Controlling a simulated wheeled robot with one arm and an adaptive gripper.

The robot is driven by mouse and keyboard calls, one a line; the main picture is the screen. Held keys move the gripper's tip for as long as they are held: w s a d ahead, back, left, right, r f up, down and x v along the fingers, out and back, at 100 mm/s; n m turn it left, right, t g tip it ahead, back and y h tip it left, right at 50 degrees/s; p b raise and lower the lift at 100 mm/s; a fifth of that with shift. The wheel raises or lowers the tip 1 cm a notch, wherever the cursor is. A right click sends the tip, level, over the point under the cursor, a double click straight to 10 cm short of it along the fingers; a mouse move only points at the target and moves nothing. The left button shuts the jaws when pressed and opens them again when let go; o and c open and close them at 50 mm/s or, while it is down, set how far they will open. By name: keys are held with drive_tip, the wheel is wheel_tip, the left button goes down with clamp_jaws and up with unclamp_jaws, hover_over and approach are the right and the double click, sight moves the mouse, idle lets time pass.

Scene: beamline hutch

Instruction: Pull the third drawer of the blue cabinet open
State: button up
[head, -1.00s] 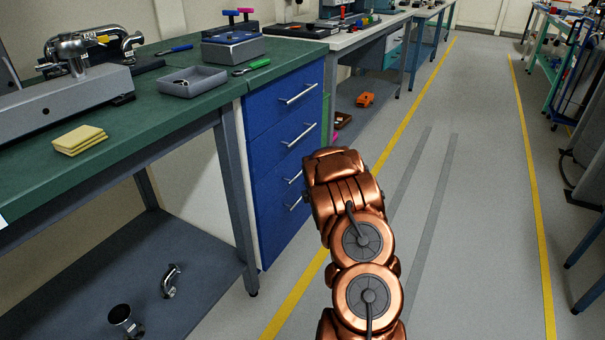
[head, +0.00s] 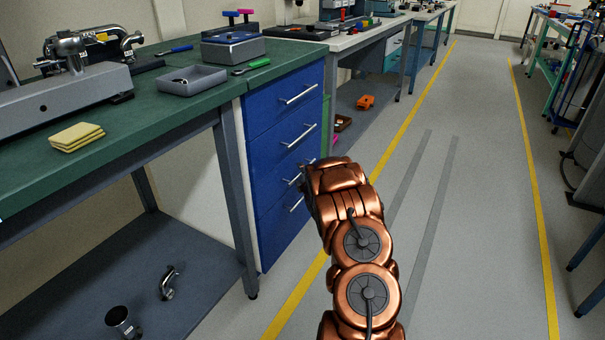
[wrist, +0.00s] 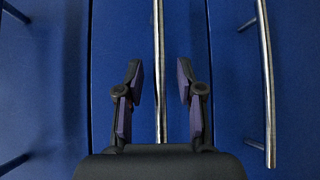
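The blue cabinet (head: 262,190) under the green bench has a column of drawers with silver bar handles. The third drawer's handle (head: 294,180) is partly hidden by my gripper (head: 306,176), which is close to the cabinet front. In the wrist view, a handle bar (wrist: 160,40) runs upright between the two fingers of my gripper (wrist: 160,78). The fingers are apart, one on each side of the bar, with a gap to it on both sides. The drawer fronts in view look flush and shut.
Another handle (wrist: 267,90) is to the right in the wrist view. The green bench (head: 130,120) has a grey tray (head: 192,82) and yellow sponges (head: 77,136) on it. The aisle floor (head: 470,220) right of my arm is clear.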

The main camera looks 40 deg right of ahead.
drive_tip(key=shift+c, duration=0.2)
clamp_jaws()
idle(0.4)
